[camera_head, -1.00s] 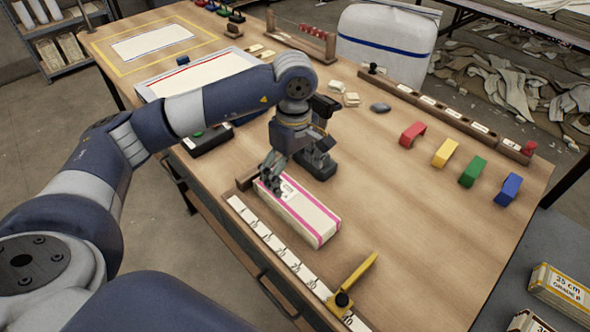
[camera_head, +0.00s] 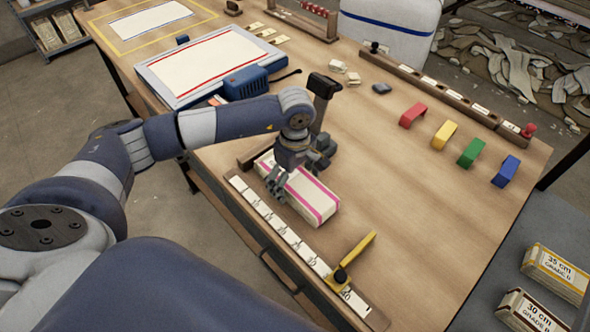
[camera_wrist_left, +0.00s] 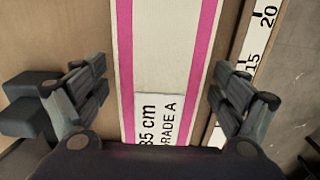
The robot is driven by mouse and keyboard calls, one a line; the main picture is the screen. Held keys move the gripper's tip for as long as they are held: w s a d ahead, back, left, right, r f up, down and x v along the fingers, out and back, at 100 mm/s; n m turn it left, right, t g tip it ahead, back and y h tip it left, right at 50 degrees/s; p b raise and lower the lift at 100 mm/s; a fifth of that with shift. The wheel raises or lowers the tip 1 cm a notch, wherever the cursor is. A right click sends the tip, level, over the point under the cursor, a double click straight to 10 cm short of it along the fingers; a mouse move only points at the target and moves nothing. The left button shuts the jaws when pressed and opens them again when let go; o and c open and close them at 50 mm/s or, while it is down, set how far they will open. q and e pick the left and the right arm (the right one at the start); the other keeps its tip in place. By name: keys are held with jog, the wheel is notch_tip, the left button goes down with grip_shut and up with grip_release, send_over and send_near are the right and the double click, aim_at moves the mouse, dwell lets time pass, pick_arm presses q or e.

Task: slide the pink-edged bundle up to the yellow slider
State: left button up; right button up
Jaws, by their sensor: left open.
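The pink-edged bundle (camera_head: 312,195) is a white block with pink stripes. It lies on the table beside the numbered ruler strip (camera_head: 287,236), with a gap between its near end and the yellow slider (camera_head: 356,255). My left gripper (camera_head: 277,188) is open over the far part of the bundle. In the left wrist view the bundle (camera_wrist_left: 165,55) runs between the spread fingers of my left gripper (camera_wrist_left: 160,95), one on each side, both apart from it. Its label there reads 35 cm, GRADE A. My right gripper is not in view.
A wooden block (camera_head: 256,152) stands at the bundle's far end. A blue device (camera_head: 245,82) and a framed white sheet (camera_head: 200,65) lie farther back. Red, yellow, green and blue arches (camera_head: 471,153) stand to the right. The table right of the slider is clear.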

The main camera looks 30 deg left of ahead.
pick_arm(q)
jog(key=shift+f, duration=0.15)
jog(key=c, duration=1.3)
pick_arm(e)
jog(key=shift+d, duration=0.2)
pick_arm(q)
jog(key=shift+d, duration=0.15)
